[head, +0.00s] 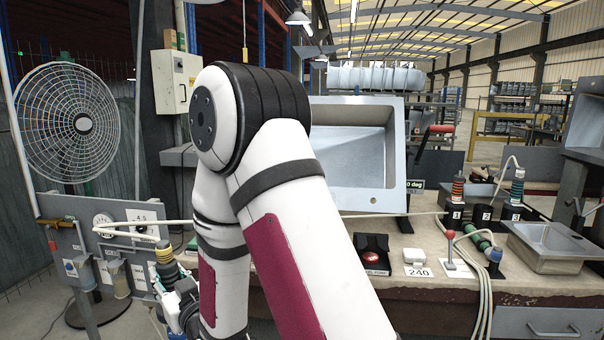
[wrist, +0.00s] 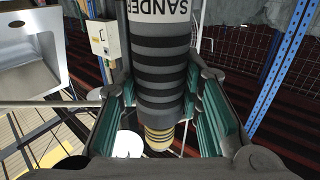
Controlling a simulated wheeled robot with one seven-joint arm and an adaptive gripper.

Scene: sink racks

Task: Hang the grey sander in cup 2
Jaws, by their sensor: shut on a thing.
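The grey sander (wrist: 160,70), a dark ribbed cylinder with a white label reading "SANDE" and a yellowish end, fills the middle of the wrist view. My gripper (wrist: 160,105) is shut on it, with teal pads on both sides. In the head view my gripper (head: 182,308) is at the lower left, partly hidden by my arm, and the sander (head: 165,256) shows beside it. Cup 2 (head: 483,217) is a black holder at the right of the bench, with no tool seen standing in it. My gripper is far to its left.
Cup 1 (head: 454,217) and cup 3 (head: 510,213) flank cup 2, each with a banded tool. A green tool (head: 482,241) lies in front. A red-knobbed lever (head: 450,237), a 240 box (head: 418,262) and a metal tray (head: 552,246) are nearby. A gauge panel (head: 100,240) stands left.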

